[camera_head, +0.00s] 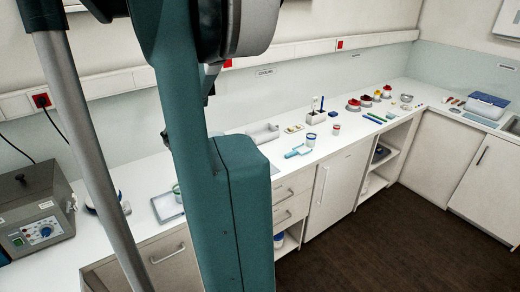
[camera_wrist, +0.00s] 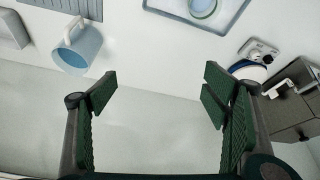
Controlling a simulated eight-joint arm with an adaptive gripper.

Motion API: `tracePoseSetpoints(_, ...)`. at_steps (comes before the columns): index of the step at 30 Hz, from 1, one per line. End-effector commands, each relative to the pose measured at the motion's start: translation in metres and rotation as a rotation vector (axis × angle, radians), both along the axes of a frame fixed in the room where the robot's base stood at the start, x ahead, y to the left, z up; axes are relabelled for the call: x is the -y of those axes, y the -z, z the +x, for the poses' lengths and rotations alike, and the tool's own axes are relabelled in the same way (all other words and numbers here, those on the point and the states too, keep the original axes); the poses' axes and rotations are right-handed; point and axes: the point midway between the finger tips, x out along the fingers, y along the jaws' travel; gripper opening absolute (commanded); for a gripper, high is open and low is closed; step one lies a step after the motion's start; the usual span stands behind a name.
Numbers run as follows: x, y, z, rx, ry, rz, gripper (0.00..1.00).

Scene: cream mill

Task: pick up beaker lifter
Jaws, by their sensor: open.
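My gripper (camera_wrist: 160,95) is open and empty in the wrist view, with its dark green pads wide apart over the pale wall and counter edge. No thing in view is clearly a beaker lifter. A light blue piece with a handle-like end (camera_head: 298,151) lies on the counter in the head view, too small to identify. In the wrist view a translucent blue cup with a white handle (camera_wrist: 82,52) stands beyond the left finger, apart from it. My gripper is not clearly seen in the head view, where my arm hides part of the counter.
A tray (camera_head: 158,210) with a green-ringed jar (camera_head: 177,190) stands left of my arm; the tray also shows in the wrist view (camera_wrist: 232,22). A grey box device (camera_head: 35,212) stands at far left. A small jar (camera_head: 311,139) and red-topped items (camera_head: 353,104) stand farther right.

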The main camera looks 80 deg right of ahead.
Motion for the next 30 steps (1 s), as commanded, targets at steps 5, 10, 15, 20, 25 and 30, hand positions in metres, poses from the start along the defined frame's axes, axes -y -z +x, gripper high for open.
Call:
tracePoseSetpoints(5, 0.060, 0.015, -0.040, -0.006, 0.040, 0.009, 0.75)
tracePoseSetpoints(10, 0.112, 0.031, -0.083, -0.009, 0.073, 0.015, 0.75)
tracePoseSetpoints(15, 0.159, 0.049, -0.131, -0.011, 0.106, 0.023, 0.75)
tracePoseSetpoints(20, 0.202, 0.068, -0.183, -0.013, 0.137, 0.029, 0.75)
tracePoseSetpoints(25, 0.241, 0.090, -0.241, -0.011, 0.169, 0.035, 0.75)
tracePoseSetpoints(30, 0.276, 0.114, -0.305, -0.010, 0.202, 0.042, 0.75)
